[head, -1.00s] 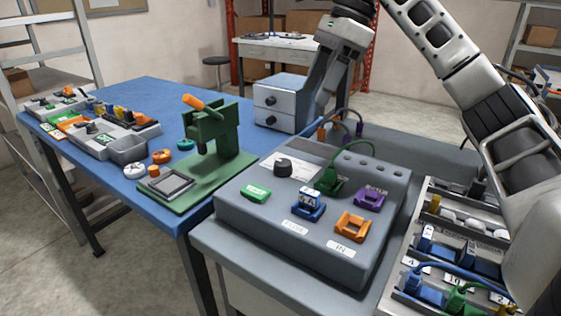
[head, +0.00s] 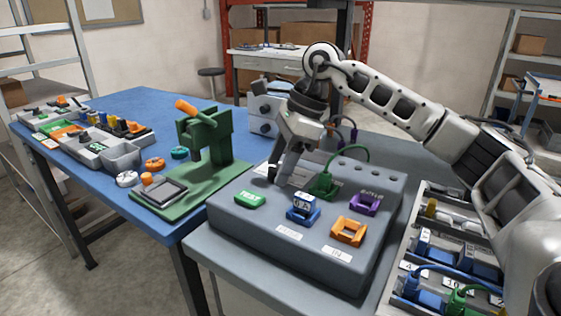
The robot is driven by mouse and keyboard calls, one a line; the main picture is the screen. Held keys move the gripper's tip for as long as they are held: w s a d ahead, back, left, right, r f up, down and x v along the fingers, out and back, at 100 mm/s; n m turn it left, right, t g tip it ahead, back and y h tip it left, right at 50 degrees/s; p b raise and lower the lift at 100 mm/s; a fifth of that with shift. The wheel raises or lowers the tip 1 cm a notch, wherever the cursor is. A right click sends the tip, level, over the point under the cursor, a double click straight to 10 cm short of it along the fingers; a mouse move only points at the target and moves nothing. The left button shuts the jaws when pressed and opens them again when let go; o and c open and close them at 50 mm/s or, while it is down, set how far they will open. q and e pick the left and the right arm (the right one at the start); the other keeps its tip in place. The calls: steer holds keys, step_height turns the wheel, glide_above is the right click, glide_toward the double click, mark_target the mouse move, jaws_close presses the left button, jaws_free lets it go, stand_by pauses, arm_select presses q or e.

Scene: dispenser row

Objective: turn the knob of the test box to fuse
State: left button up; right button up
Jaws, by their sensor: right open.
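The test box (head: 262,229) is a grey sloped box on the near table. It has a green TEST button (head: 250,199), a blue holder with a small meter-like block (head: 303,209), an orange holder (head: 349,231) and a purple holder (head: 364,203). A green plug with a cable (head: 323,185) sits behind them. My right gripper (head: 281,168) is open and points down over the upper left of the box top, at the dark round knob. Its fingers largely hide the knob, and I cannot tell whether they touch it. The knob's pointer setting is not readable. My left gripper is out of view.
A green press with an orange handle (head: 207,145) stands on the blue table (head: 118,190) at left. A parts tray (head: 405,262) with blue and green pieces lies right of the box, under my right arm.

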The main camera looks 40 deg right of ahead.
steer(key=c, duration=1)
steer(key=shift+o, duration=0.2)
steer(key=shift+m, duration=0.3)
steer(key=m+t, duration=0.1)
steer(key=m, duration=0.2)
steer(key=shift+s+a+h, duration=0.1)
steer(key=shift+h, duration=0.3)
steer(key=shift+s+a+m+t+h, duration=0.1)
steer(key=shift+m+t+h, duration=0.3)
steer(key=shift+m, duration=0.85)
steer(key=shift+m+t+h, duration=0.3)
steer(key=shift+m+h, duration=0.1)
steer(key=shift+m, duration=0.85)
steer(key=o, duration=1)
steer(key=shift+b, duration=0.3)
steer(key=shift+c, duration=0.2)
